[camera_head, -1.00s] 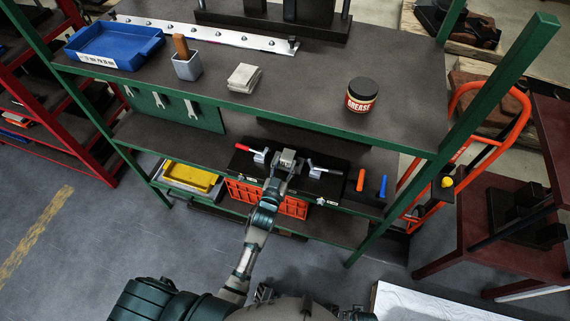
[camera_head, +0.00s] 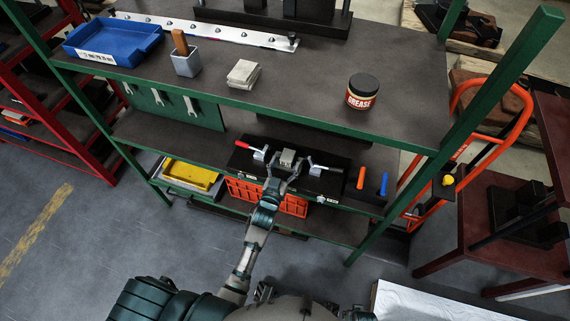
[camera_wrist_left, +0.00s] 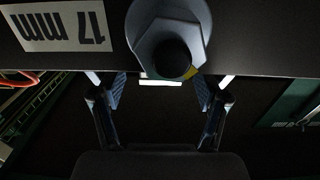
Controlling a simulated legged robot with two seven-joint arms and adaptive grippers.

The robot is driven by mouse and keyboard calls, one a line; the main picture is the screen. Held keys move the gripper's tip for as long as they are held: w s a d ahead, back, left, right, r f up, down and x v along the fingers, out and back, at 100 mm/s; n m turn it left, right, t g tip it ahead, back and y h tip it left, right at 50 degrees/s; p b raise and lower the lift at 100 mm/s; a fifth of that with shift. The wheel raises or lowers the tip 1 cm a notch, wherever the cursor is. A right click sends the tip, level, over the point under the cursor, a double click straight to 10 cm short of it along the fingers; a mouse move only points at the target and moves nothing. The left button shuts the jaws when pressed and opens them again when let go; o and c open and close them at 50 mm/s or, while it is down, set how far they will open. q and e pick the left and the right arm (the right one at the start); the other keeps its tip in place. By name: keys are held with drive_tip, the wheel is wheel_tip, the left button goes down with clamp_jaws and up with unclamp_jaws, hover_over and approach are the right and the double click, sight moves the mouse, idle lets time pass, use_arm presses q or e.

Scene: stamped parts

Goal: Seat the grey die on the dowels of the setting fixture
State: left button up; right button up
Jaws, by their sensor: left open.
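The grey die (camera_head: 287,158) is a small block on the black setting fixture (camera_head: 330,183), on the middle shelf between a red-handled clamp (camera_head: 252,151) and a dark-handled clamp (camera_head: 318,170). The dowels are not visible, so I cannot tell how fully the die sits on them. My left gripper (camera_head: 281,171) is just in front of the die, fingers spread and empty. In the left wrist view the gripper (camera_wrist_left: 160,97) is open with a gap between its fingers. A grey part with a black round end (camera_wrist_left: 172,55) shows beyond them; I cannot identify it.
The upper shelf overhangs the fixture and holds a blue tray (camera_head: 76,50), pale plates (camera_head: 243,73) and a grease jar (camera_head: 362,91). Orange and blue handles (camera_head: 384,184) stand right of the fixture. An orange crate (camera_head: 240,190) is below. A "17 mm" label (camera_wrist_left: 62,27) shows.

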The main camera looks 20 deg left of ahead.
use_arm(q)
drive_tip(key=shift+s+f, duration=0.1)
drive_tip(key=shift+f, duration=0.15)
drive_tip(key=shift+s, duration=0.2)
drive_tip(key=s, duration=1.1)
drive_tip(key=shift+s+a+r, duration=0.2)
drive_tip(key=s+f+m+g, duration=0.1)
drive_tip(key=s+f+g, duration=0.4)
drive_tip(key=f, duration=0.8)
drive_tip(key=s+f+g, duration=0.4)
drive_tip(key=s+f, duration=0.1)
drive_tip(key=f, duration=0.8)
drive_tip(key=s+a+f+g, duration=0.2)
drive_tip(key=s+f+g, duration=0.1)
drive_tip(key=s+f, duration=0.3)
drive_tip(key=s+a+f+g+p, duration=0.1)
drive_tip(key=s+a+f+g, duration=0.2)
drive_tip(key=s+f, duration=0.3)
drive_tip(key=s+g, duration=0.1)
drive_tip(key=s, duration=0.3)
drive_tip(key=shift+s+f+m, duration=0.25)
drive_tip(key=shift+f+m, duration=0.05)
drive_tip(key=shift+f, duration=0.1)
use_arm(e)
drive_tip(key=s+f, duration=0.2)
drive_tip(key=f, duration=0.1)
drive_tip(key=shift+s+d+f, duration=0.1)
drive_tip(key=shift+d+f, duration=0.05)
